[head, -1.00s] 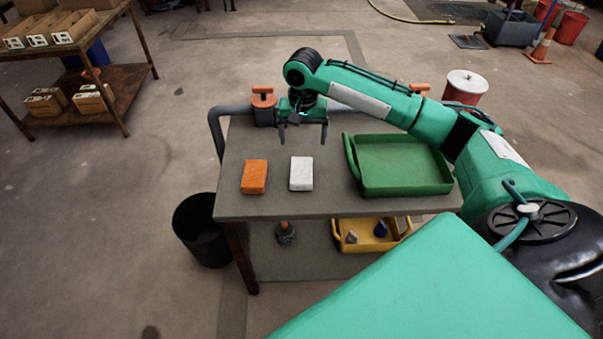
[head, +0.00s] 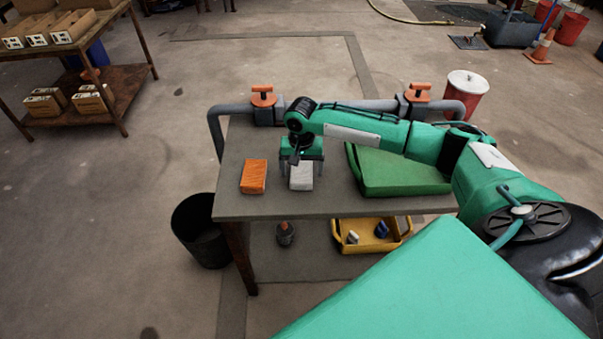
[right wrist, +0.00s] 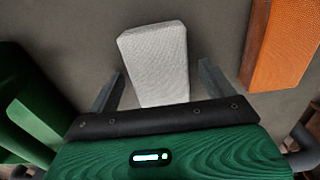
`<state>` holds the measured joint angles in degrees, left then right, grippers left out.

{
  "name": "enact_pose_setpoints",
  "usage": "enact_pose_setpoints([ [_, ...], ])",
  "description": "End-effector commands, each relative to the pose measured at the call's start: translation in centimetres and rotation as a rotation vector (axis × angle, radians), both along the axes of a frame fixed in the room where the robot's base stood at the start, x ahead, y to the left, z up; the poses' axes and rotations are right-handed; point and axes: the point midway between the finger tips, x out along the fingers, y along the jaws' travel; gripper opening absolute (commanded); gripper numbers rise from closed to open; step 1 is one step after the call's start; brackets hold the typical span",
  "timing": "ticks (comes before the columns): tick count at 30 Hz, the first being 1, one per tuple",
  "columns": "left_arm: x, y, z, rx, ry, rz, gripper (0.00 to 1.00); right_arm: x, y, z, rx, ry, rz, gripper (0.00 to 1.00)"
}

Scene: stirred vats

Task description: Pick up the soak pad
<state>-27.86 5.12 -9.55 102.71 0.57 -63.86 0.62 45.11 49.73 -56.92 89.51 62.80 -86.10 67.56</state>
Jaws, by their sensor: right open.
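A white, fabric-textured pad (head: 301,181), which looks like the soak pad, lies flat on the grey cart top. It also shows in the right wrist view (right wrist: 158,60), slightly tilted in the picture. My right gripper (head: 301,171) is above it, open, with one finger on either side of the pad. In the right wrist view the fingers (right wrist: 160,72) show gaps to the pad on both sides. The gripper hides the pad's far end in the head view. My left gripper is not in view.
An orange block (head: 254,176) lies beside the pad, also in the right wrist view (right wrist: 284,45). A green tray (head: 405,187) stands to the right, partly under my arm. Grey pipes with orange-handled valves (head: 264,98) run behind the cart. A yellow bin (head: 372,246) sits on the lower shelf.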

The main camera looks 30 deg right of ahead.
Motion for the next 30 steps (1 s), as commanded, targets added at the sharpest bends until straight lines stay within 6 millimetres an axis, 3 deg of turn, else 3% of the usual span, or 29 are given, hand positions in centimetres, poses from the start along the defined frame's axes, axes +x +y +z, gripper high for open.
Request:
enact_pose_setpoints([
  [8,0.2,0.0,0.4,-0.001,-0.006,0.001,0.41,0.0,0.0,-0.3,0.001,-0.001,0.0,0.83],
  [15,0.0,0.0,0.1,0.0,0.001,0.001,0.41,0.0,0.0,-0.2,0.0,0.0,0.0,0.38],
  [25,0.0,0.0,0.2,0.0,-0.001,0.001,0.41,0.0,0.0,0.3,0.0,-0.001,0.0,0.37],
  [30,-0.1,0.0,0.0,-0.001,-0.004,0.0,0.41,0.0,0.0,3.0,0.0,-0.003,0.0,0.37],
])
